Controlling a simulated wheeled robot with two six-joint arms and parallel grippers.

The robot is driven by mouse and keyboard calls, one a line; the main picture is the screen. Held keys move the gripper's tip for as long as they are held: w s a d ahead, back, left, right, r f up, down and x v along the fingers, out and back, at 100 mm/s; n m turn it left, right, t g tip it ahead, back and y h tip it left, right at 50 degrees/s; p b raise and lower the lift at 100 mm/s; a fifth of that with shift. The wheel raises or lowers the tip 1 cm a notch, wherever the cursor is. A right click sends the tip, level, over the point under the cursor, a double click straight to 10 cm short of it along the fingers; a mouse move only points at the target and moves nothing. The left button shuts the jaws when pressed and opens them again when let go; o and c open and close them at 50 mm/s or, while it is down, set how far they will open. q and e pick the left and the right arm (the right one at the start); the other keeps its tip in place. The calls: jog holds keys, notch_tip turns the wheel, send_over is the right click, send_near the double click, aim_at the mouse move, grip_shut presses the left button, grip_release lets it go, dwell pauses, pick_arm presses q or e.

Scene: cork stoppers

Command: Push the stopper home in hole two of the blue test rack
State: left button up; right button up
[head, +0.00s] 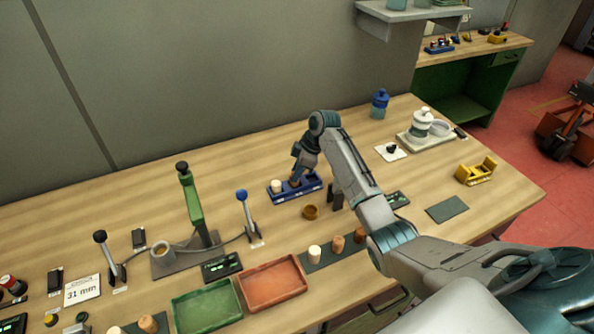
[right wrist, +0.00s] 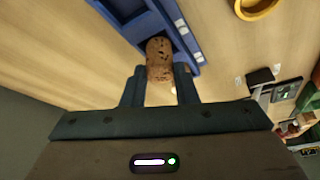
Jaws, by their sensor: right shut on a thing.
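My right gripper (head: 297,176) is over the middle of the rack, pointing down. In the right wrist view, my right gripper (right wrist: 160,86) is shut on a speckled brown cork stopper (right wrist: 159,58), whose far end is at the blue rack (right wrist: 181,28). I cannot tell how deep the cork sits in the hole. My left gripper is out of view.
A brown ring-shaped dish (head: 311,212) lies just in front of the rack. Several stoppers, one pale one (head: 315,254), stand on a dark mat nearer. A green press (head: 193,205) and blue-knobbed lever (head: 243,205) stand left. Red tray (head: 272,285) and green tray (head: 207,306) lie in front.

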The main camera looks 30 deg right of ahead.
jog(key=shift+f, duration=0.6)
jog(key=o, duration=1)
jog(key=shift+r, duration=0.1)
jog(key=b+v, duration=0.3)
jog(key=v, duration=0.7)
jog(key=shift+r, duration=0.25)
jog(key=shift+s+d, duration=0.1)
jog(key=shift+d, duration=0.05)
